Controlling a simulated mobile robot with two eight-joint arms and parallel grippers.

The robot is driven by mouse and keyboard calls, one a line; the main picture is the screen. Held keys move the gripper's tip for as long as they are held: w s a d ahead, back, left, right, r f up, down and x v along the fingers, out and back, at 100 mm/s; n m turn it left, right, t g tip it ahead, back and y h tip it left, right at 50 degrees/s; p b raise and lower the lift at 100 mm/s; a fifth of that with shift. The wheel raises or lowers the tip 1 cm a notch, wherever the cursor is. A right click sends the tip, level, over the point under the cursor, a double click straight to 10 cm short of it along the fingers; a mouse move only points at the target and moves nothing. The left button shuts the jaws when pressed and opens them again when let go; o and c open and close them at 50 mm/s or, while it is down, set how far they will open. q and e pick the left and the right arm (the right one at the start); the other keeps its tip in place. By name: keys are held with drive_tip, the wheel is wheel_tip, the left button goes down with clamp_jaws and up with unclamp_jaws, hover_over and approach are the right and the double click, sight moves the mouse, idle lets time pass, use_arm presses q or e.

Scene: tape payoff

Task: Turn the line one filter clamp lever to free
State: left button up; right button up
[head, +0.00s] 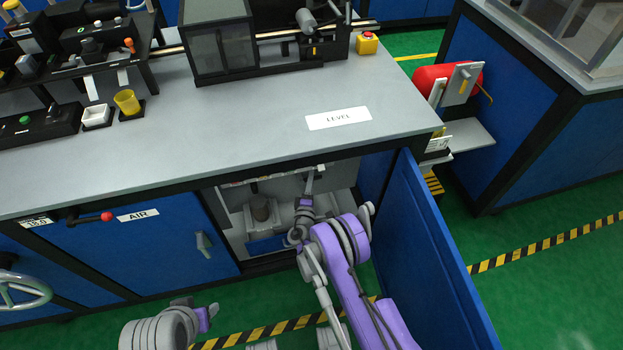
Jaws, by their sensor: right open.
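My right arm reaches into the open cabinet (228,193) under the grey bench. My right gripper (308,182) is inside it, small and partly hidden by its own wrist, and it is open. A dark grey cylinder (261,207) stands on pale grey equipment (284,215) to the left of the gripper. I cannot pick out the line one filter clamp lever for sure among the small grey parts around the gripper, nor tell whether the gripper touches anything. My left gripper (207,312) is low at the bottom left, outside the cabinet, over the green floor; its jaws do not show clearly.
The blue cabinet door (430,255) stands open to the right of my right arm. The bench top (250,125) overhangs the opening. A closed blue door with a grey handle (204,244) and a red-knobbed AIR lever (106,217) are to the left.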

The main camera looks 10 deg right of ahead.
drive_tip(key=b+v, duration=0.1)
drive_tip(key=v, duration=0.8)
drive_tip(key=shift+s+b, duration=0.35)
drive_tip(key=shift+s, duration=0.05)
drive_tip(key=shift+a, duration=0.1)
